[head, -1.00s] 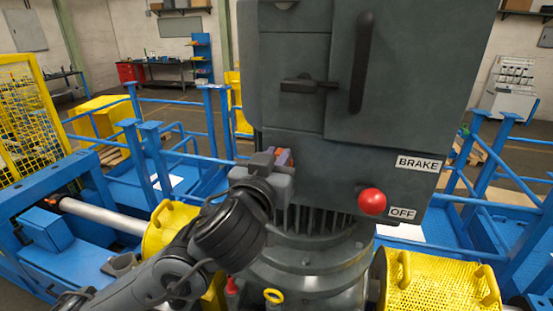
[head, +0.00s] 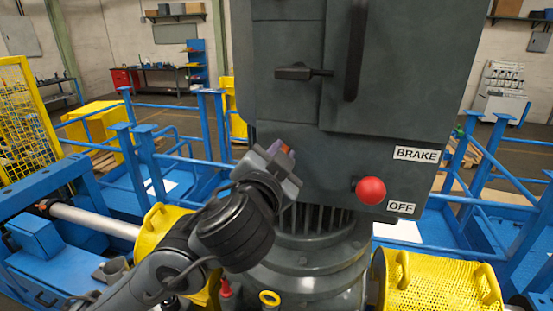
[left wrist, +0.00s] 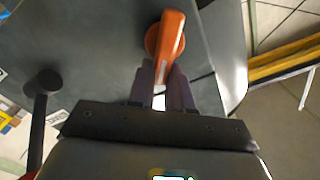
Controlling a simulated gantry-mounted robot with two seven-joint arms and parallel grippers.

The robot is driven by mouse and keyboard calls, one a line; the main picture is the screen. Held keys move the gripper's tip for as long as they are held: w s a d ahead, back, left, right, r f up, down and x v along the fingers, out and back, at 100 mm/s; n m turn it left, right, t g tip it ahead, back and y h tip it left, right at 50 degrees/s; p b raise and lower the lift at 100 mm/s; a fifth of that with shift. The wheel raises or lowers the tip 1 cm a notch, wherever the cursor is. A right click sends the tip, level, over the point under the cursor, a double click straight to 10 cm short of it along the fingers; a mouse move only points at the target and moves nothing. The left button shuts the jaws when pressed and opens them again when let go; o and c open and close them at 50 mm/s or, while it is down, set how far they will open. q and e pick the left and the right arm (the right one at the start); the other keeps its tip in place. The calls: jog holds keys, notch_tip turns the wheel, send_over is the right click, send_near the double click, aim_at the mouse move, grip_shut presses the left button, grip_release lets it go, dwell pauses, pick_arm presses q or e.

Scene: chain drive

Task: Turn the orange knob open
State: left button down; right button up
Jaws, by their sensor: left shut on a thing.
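The orange knob (left wrist: 170,38) sits on the dark grey cabinet face (left wrist: 100,40) in the left wrist view. Its handle stands nearly upright there, with a slight lean. My left gripper (left wrist: 162,72) is shut on the lower end of this handle, one purplish finger on each side. In the head view my left gripper (head: 284,152) is at the lower left of the grey cabinet (head: 400,100), tilted, and it hides most of the knob. My right gripper is not in view.
A red ball knob (head: 370,190) sticks out to the right, between BRAKE and OFF labels. A black lever (head: 303,72) and a long vertical handle (head: 356,50) are above. Yellow guards (head: 440,284) and blue rails (head: 130,150) surround the machine.

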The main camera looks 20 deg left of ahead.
pick_arm(q)
jog(key=m, duration=0.3)
jog(key=f+m, duration=0.1)
jog(key=m, duration=0.2)
jog(key=d+f+m+b, duration=0.1)
jog(key=m, duration=0.3)
jog(key=shift+w+f, duration=0.15)
jog(key=shift+f, duration=0.1)
jog(key=shift+m, duration=0.3)
jog(key=c, duration=1)
grip_release()
jog(key=shift+c, duration=0.2)
jog(key=shift+r, duration=0.1)
jog(key=s, duration=1)
jog(key=shift+s+d, duration=0.4)
jog(key=shift+d, duration=0.05)
